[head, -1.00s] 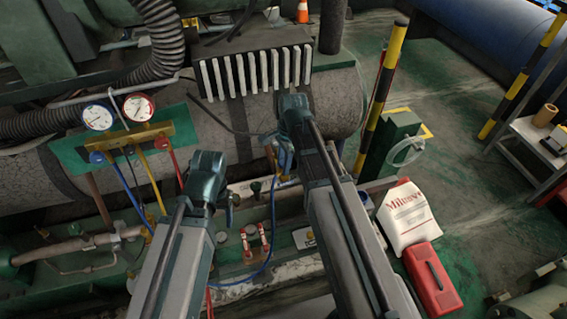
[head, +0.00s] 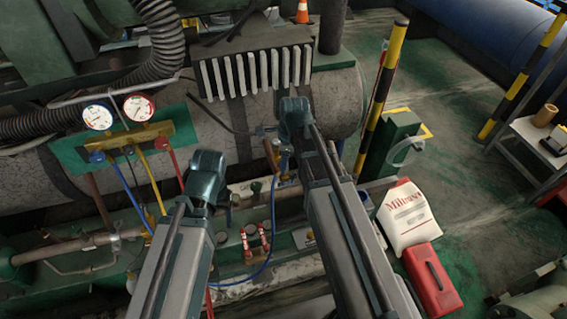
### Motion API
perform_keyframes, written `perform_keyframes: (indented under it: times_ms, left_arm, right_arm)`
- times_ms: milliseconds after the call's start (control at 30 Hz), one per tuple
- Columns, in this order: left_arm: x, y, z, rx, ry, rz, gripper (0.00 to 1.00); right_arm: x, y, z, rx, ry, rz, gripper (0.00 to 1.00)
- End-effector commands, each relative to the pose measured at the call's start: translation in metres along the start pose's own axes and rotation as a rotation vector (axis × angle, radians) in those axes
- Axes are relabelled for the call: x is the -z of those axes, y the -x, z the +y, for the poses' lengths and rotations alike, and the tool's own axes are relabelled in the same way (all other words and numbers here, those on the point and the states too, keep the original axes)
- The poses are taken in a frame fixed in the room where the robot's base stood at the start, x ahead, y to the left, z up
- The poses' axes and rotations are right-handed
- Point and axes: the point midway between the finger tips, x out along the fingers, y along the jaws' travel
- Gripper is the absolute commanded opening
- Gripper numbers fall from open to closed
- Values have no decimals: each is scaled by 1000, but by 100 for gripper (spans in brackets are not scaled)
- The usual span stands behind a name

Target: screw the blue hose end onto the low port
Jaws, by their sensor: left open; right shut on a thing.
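The blue hose (head: 272,215) loops along the floor-level frame and rises to my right gripper (head: 277,145). My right gripper is shut on the blue hose end, which is mostly hidden by the gripper and arm. My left gripper (head: 228,198) is open and empty, lower and to the left, apart from the hose.
The gauge manifold (head: 150,137) with two dials, and blue, yellow and red hoses hanging from it, is at the left. Red-handled valves (head: 255,237) sit below, between my arms. A white sack (head: 405,215) and a red box (head: 432,280) lie at the right.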

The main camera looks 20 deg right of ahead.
Motion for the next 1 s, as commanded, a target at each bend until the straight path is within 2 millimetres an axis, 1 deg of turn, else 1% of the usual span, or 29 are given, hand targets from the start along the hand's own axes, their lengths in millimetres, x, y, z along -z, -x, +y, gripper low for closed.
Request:
perform_keyframes:
  times_ms: [33, 133, 433, 600, 633, 700, 767, 800, 1000]
  left_arm:
    - [0, -1, 0, 0, 0, 0, 66]
    - [0, -1, 0, 0, 0, 0, 66]
    - [0, -1, 0, 0, 0, 0, 66]
    - [0, -1, 0, 0, 0, 0, 66]
    - [0, -1, 0, 0, 0, 0, 66]
    - [0, -1, 0, 0, 0, 0, 66]
    - [0, -1, 0, 0, 0, 0, 66]
    - [0, -1, 0, 0, 0, 0, 66]
    - [0, -1, 0, 0, 0, 0, 66]
  right_arm:
    - [1, -1, 3, 0, -33, 2, 0]
    - [1, -1, 2, 5, -75, 2, 0]
    - [1, -1, 3, 6, -91, 2, 0]
    - [1, -1, 4, 26, -256, 4, 0]
    - [1, -1, 3, 27, -260, 4, 41]
    - [1, -1, 3, 26, -257, 3, 53]
    - [1, -1, 2, 27, -256, 3, 64]
    - [1, -1, 2, 27, -256, 2, 71]
    - [0, -1, 1, 29, -254, 2, 72]
